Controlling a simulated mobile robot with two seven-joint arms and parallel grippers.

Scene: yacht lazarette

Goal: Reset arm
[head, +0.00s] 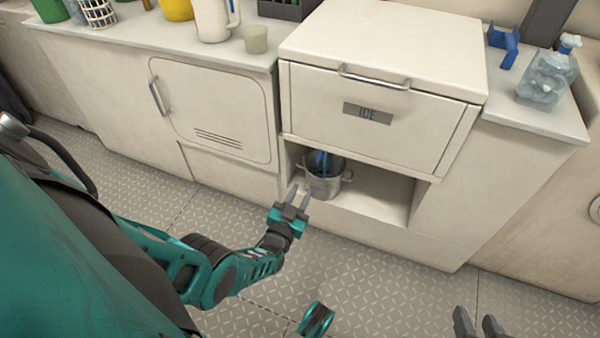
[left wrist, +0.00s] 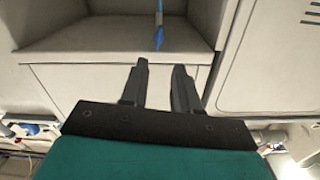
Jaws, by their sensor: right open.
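My left gripper (head: 297,197) is in front of the open shelf under the ice box, with its fingertips close to the pot in the picture. In the left wrist view its two dark fingers (left wrist: 160,82) stand apart with nothing between them. My right gripper (head: 478,324) shows only its two fingers at the bottom right edge; they are apart and empty, over the floor.
A metal pot (head: 324,184) with a blue utensil (head: 322,163) in it stands in the shelf (head: 385,194) below the ice box (head: 375,112). The floor (head: 375,275) is mostly clear.

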